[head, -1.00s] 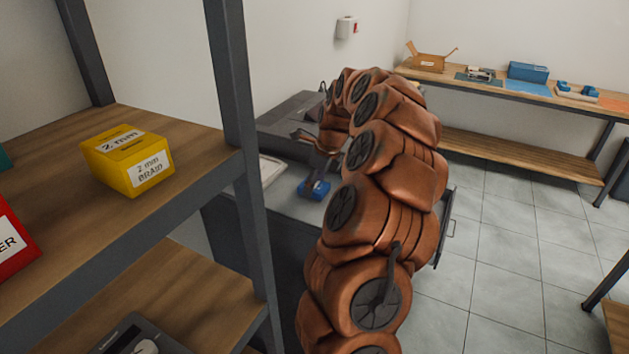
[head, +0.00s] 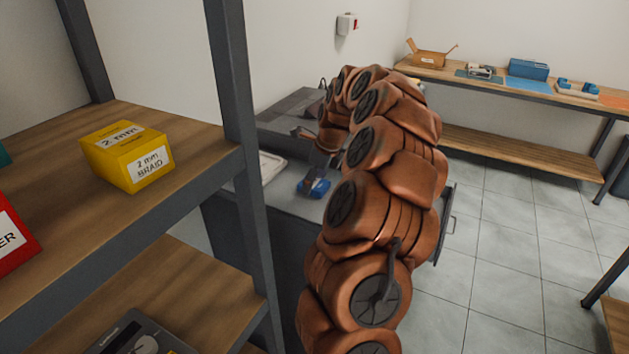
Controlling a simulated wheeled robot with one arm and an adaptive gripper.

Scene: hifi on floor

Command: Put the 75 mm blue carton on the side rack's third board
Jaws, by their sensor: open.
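A small blue carton (head: 313,188) with a pale patch sits on the grey worktop (head: 290,203), beyond the rack post. Any print on it is too small to read. My gripper (head: 318,172) is open, pointing down just above or at the carton, partly hidden by my own arm. I cannot tell whether the fingers touch the carton. The side rack at the left shows two wooden boards, an upper one (head: 195,140) and a lower one (head: 210,285). Which of them is the third board cannot be told from this view.
The upper board holds a yellow carton (head: 127,158) and a red box (head: 12,238); its right front part is bare. A dark device (head: 130,335) lies on the lower board. A pale tray (head: 270,165) is left of the blue carton. A rack post (head: 240,130) stands between.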

